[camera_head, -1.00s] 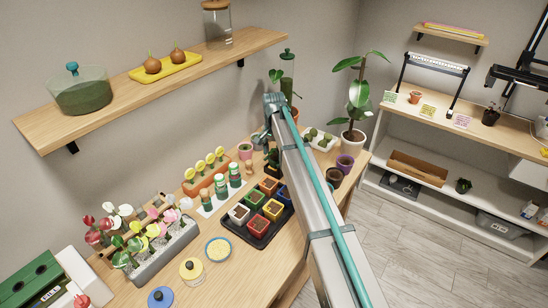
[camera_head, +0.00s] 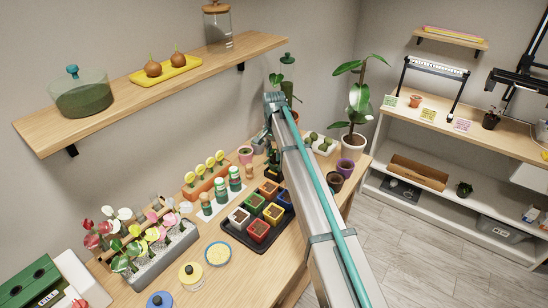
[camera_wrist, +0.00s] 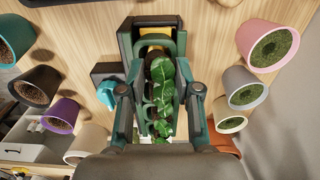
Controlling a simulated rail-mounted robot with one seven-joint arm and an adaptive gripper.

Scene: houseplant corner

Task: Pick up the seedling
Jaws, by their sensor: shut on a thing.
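The seedling (camera_wrist: 163,92) is a small plant with glossy green leaves, seen in the wrist view between my gripper's fingers. My gripper (camera_wrist: 160,45) is shut on it, with one dark green finger on each side. The leaves cover part of the grip, and the seedling's base is hidden. Something yellow and black shows just beyond the fingertips; I cannot tell what it is. In the head view, my gripper (camera_head: 272,163) hangs low over the table behind the coloured pots, partly hidden by my arm. I cannot tell there whether the seedling touches the table.
A black tray (camera_head: 230,231) of coloured square pots stands in front of my gripper. Shaker bottles (camera_head: 234,178) and an orange planter stand to its left. Round pots, including a purple pot (camera_wrist: 61,115) and a pink pot (camera_wrist: 265,45), surround it. A wall shelf (camera_head: 110,100) hangs above left.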

